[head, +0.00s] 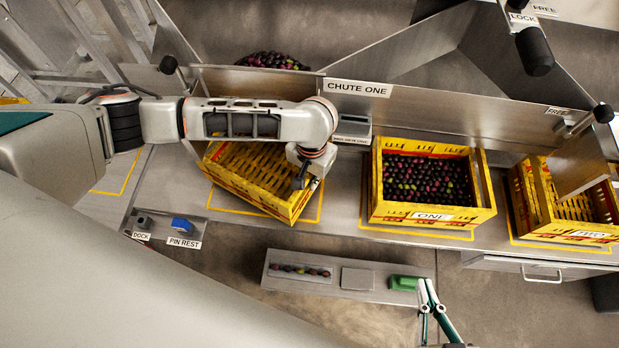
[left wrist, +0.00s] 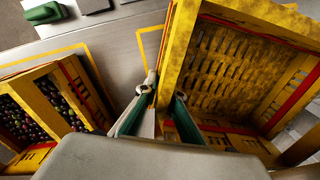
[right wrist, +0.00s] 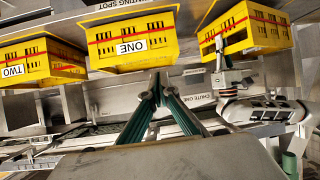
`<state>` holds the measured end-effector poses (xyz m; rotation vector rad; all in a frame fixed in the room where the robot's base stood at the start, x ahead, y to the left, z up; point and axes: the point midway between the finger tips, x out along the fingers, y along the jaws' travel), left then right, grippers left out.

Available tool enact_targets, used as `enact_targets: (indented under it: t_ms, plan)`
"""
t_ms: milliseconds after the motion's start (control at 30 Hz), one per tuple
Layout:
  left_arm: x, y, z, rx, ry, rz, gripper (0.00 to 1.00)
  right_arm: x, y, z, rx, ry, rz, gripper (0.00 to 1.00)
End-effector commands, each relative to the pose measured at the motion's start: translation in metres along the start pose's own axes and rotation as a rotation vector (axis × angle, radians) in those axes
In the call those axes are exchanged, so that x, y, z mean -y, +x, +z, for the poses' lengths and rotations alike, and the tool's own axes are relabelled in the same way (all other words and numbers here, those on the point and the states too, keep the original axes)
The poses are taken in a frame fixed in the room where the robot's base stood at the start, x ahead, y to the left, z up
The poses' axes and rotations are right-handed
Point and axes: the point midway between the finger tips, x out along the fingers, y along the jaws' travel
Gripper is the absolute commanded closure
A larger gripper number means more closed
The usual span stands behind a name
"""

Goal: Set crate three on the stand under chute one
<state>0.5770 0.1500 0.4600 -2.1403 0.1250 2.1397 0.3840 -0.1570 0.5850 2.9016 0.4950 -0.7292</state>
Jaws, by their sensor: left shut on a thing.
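A yellow slatted crate (head: 245,176), empty, sits askew over a yellow outline (head: 236,209) on the steel bench at the left. I cannot read a number on it. My left gripper (head: 301,182) is shut on its right-hand wall; the left wrist view shows the crate's bare inside (left wrist: 235,70) and the fingers (left wrist: 165,98) on the rim. The sign chute one (head: 358,88) is on the steel panel behind, above and between this crate and crate one (head: 388,212). Crate one holds dark and green fruit on its own outline. My right gripper (right wrist: 160,82) is shut and empty, low in front of the bench.
Crate two (head: 590,236) stands at the right, near a slanted metal flap (head: 583,165). A small ledge (head: 330,289) in front carries a row of fruit and a green block (head: 404,284). A blue pin piece (head: 181,224) lies left. More fruit (head: 271,61) lies behind the panel.

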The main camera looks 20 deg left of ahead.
Motion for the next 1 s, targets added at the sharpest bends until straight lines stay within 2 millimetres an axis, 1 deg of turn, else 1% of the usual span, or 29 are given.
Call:
enact_targets:
  t_ms: [33,67,100,400,533,600,667,733,767,900,1000]
  plan:
    - [0.0,-0.001,-0.001,-0.003,0.0,0.0,0.87,-0.001,0.0,0.001,0.002,-0.003,0.001,1.0]
    - [0.0,-0.001,-0.001,-0.002,0.0,0.0,0.79,-0.001,0.0,0.002,0.005,-0.003,0.002,1.0]
    - [0.0,-0.001,-0.001,-0.002,0.0,0.0,0.75,-0.001,0.0,0.003,0.008,-0.004,0.002,1.0]
    - [0.0,0.0,0.0,0.0,0.001,0.0,0.75,0.0,-0.001,0.008,0.016,-0.007,-0.003,1.0]
    - [0.0,-0.004,0.001,0.0,0.003,0.0,0.75,0.001,-0.001,0.011,0.021,-0.005,-0.006,1.0]
    - [0.001,-0.02,-0.003,-0.01,0.002,-0.003,0.75,-0.002,-0.002,-0.006,-0.006,-0.016,-0.001,1.0]
    - [0.001,-0.034,-0.005,-0.015,0.002,-0.003,0.75,-0.005,-0.003,-0.014,-0.016,-0.03,0.006,1.0]
    - [0.001,-0.051,-0.006,-0.02,0.001,-0.003,0.75,-0.013,-0.006,0.008,0.037,-0.059,0.017,1.0]
    - [0.001,-0.059,-0.007,-0.021,0.001,-0.003,0.75,-0.016,-0.008,0.014,0.051,-0.069,0.022,1.0]
    - [0.001,-0.088,-0.006,-0.019,0.001,-0.003,0.75,-0.028,-0.013,0.023,0.085,-0.105,0.04,1.0]
    - [0.001,-0.104,-0.005,-0.015,0.001,-0.003,0.75,-0.033,-0.016,0.028,0.103,-0.119,0.05,1.0]
